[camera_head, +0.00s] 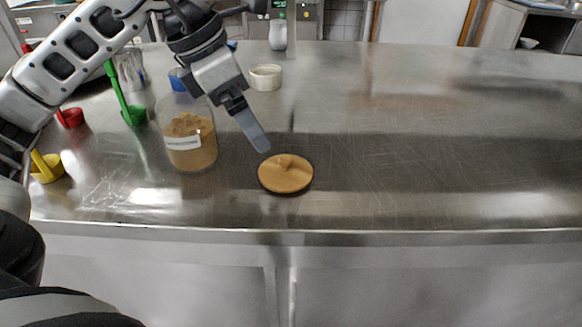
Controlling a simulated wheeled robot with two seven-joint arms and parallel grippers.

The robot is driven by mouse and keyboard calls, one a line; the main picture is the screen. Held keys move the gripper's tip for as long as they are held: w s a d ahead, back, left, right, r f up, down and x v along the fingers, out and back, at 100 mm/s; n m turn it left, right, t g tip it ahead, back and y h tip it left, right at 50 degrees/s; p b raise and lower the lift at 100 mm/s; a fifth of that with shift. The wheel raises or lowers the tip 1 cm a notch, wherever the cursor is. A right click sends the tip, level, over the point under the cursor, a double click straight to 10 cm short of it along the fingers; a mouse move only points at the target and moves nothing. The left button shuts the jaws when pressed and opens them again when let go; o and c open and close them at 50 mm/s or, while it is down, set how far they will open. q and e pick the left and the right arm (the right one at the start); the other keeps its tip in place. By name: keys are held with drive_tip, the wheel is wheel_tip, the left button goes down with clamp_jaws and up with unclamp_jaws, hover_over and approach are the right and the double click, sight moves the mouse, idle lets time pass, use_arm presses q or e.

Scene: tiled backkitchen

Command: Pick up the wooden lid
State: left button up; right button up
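My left gripper (262,143) reaches in from the upper left and points down toward the lid. Its fingertips are just above and left of the lid in the picture, and I see no grip on it. Only one finger shows clearly, so I cannot tell the opening between the fingers. My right gripper is not in view.
A glass jar (190,150) with brown contents stands left of the lid, close to my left gripper. A white bowl (266,78) stands behind. Green (134,116), red (70,118) and yellow (47,170) scoops lie at left. The right side of the counter (430,140) is clear.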

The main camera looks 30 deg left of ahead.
sight(280, 160)
use_arm(q)
drive_tip(key=x, duration=0.6)
drive_tip(key=shift+d+f, duration=0.15)
drive_tip(key=shift+f, duration=0.05)
drive_tip(key=shift+w+d+x, duration=0.1)
drive_tip(key=shift+x, duration=1.2)
drive_tip(key=shift+w+d+x, duration=0.1)
drive_tip(key=shift+x, duration=1.25)
drive_tip(key=shift+r, duration=0.15)
drive_tip(key=c, duration=0.9)
